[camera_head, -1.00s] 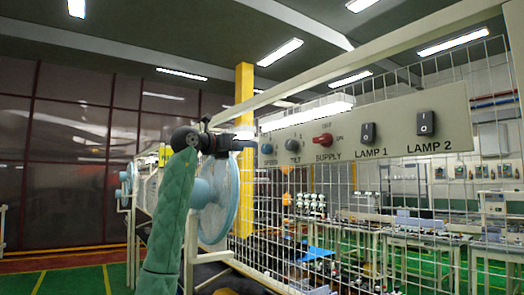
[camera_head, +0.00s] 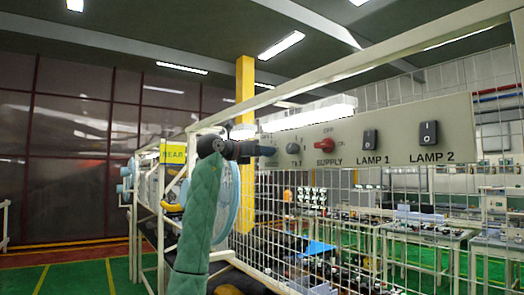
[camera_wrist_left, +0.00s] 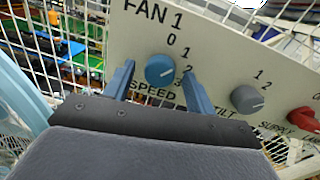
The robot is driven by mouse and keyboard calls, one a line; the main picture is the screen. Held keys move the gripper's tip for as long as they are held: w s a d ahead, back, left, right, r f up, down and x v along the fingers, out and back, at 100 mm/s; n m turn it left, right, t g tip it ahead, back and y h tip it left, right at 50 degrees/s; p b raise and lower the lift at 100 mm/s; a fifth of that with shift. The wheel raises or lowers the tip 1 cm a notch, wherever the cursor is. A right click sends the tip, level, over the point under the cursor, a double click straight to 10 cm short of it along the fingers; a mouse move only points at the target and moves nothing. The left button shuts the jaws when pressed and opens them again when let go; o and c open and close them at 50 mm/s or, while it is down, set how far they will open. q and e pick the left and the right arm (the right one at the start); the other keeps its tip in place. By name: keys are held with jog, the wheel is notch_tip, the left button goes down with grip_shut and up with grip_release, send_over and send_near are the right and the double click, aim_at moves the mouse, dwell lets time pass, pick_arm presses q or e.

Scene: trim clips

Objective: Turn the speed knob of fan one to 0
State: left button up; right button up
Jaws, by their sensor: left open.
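The blue speed knob (camera_wrist_left: 160,69) sits on the grey FAN 1 panel (camera_wrist_left: 222,58), below the 0 of its scale. Its pale mark seems to point right, near the 2. My left gripper (camera_wrist_left: 158,75) is open, with one blue finger on each side of the knob; I cannot tell whether they touch it. In the head view the left gripper (camera_head: 258,150) is at the panel's left end and largely covers the knob. The pale blue fan (camera_head: 226,205) is partly hidden behind my green left arm. My right gripper is not in view.
Right of the speed knob are the grey tilt knob (camera_wrist_left: 247,98) and red supply knob (camera_wrist_left: 303,118). Farther along are the lamp 1 switch (camera_head: 370,139) and lamp 2 switch (camera_head: 428,132). A wire mesh fence (camera_head: 290,225) runs below the panel.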

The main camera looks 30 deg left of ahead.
pick_arm(q)
jog(key=shift+w, duration=0.1)
jog(key=c, duration=1)
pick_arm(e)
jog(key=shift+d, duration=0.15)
pick_arm(q)
jog(key=shift+n, duration=0.4)
jog(key=n+b, duration=0.1)
jog(key=n, duration=0.6)
jog(key=shift+r+g+b, duration=0.15)
jog(key=shift+g+b, duration=0.25)
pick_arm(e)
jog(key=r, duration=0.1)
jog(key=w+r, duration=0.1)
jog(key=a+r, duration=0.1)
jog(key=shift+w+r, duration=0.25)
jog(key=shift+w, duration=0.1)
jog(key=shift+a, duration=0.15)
